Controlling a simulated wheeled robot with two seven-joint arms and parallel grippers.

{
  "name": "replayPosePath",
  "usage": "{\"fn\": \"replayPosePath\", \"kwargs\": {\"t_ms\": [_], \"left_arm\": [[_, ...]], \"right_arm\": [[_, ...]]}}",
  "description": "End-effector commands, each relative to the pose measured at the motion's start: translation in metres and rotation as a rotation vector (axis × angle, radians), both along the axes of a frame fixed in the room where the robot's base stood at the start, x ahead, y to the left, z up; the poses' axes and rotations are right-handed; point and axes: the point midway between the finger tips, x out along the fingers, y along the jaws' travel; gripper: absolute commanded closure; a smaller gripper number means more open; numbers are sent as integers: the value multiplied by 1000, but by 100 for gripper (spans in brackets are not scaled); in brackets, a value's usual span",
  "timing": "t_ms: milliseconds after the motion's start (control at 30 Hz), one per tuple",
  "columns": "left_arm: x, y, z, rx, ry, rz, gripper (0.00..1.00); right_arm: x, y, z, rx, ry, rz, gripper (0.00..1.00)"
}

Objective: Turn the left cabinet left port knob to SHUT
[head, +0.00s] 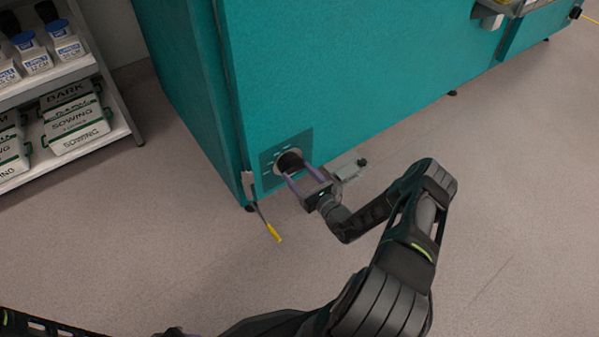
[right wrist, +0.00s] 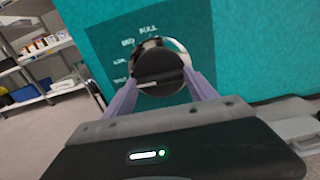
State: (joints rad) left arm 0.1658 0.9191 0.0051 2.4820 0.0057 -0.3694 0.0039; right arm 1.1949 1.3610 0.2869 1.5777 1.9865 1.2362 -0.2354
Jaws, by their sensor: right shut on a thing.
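The port knob (head: 289,161) is a round black knob in a pale ring, low on the teal cabinet (head: 330,80), on a darker label plate (head: 270,158). In the right wrist view the knob (right wrist: 158,70) shows a pale pointer line lying almost level, toward the left. My right gripper (head: 300,178) has its two purple fingers on either side of the knob and is shut on it; the fingers show in the right wrist view (right wrist: 162,92) too. Label words on the plate are too blurred to read surely. Of my left arm only a part shows at the bottom left; its gripper is out of view.
A yellow-tipped handle (head: 273,232) hangs by the cabinet's lower left corner. A grey box-like part (head: 348,168) sticks out right of the knob. A shelf (head: 65,80) with bottles and boxes stands at the left. The floor in front is clear.

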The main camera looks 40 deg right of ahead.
Motion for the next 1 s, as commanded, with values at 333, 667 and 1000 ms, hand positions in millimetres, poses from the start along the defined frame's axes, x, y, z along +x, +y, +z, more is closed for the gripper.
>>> {"fn": "replayPosePath", "kwargs": {"t_ms": [333,667,1000], "left_arm": [[-1,0,3,0,2,-1,64],[0,0,3,0,1,0,64],[0,0,3,0,1,0,64]], "right_arm": [[0,0,0,-60,2,0,75],[0,0,0,-61,2,0,30],[0,0,0,-58,1,0,13]]}}
